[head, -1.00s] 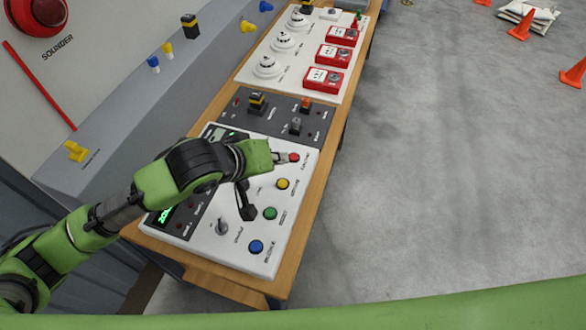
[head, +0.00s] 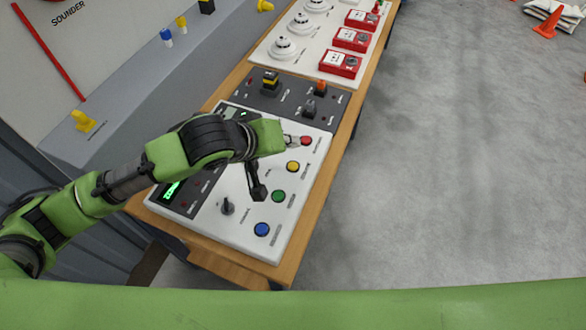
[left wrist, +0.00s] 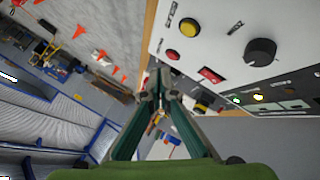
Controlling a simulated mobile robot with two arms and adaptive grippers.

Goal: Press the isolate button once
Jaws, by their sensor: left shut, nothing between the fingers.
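The white control panel (head: 205,232) carries a red button (head: 306,141), a yellow button (head: 292,167), a green button (head: 278,196) and a blue button (head: 262,229). Their labels are too small to read, so I cannot tell which is isolate. My left gripper (head: 294,141) is shut and empty, right beside the red button; I cannot tell whether it touches. In the left wrist view the closed fingertips (left wrist: 160,82) are close to the red button (left wrist: 173,53), with the yellow button (left wrist: 188,27) beyond. My right gripper is out of view.
A black rotary knob (head: 227,206) and a green-lit display (head: 172,190) are on the same panel. A dark switch panel (head: 290,100) lies behind it, then red call points (head: 340,63) and white detectors (head: 284,47). The floor to the right is clear near the bench.

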